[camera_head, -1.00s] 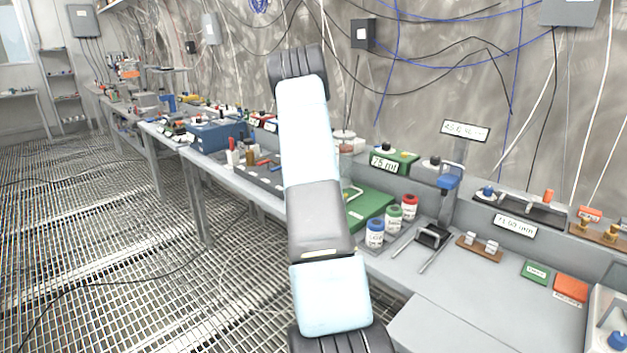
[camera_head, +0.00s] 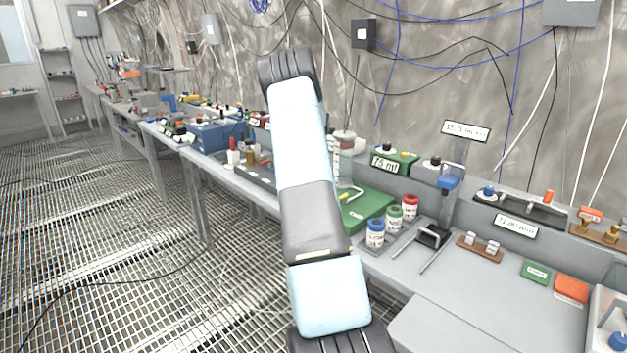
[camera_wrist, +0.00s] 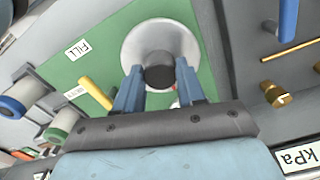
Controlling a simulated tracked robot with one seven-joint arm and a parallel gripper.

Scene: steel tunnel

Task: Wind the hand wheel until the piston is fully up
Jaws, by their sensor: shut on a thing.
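In the wrist view a pale silver disc (camera_wrist: 138,43), which looks like the hand wheel, lies on a green panel (camera_wrist: 78,71) marked FILL. A dark round knob (camera_wrist: 159,72) stands over it. My gripper (camera_wrist: 159,80) has its two blue fingers shut on this knob, one on each side. In the head view the green panel (camera_head: 367,212) shows to the right of my arm, which hides the wheel and my gripper. A pale upright column (camera_head: 334,160), partly hidden behind my arm, stands by the panel. I cannot make out the piston.
A yellow handle (camera_wrist: 96,94) on the panel is close to my left finger. Blue, green and red-capped jars (camera_head: 375,233) stand right of the panel. A blue bar (camera_wrist: 288,18) and brass fittings (camera_wrist: 277,96) lie right of my gripper. The front bench top (camera_head: 440,325) is clear.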

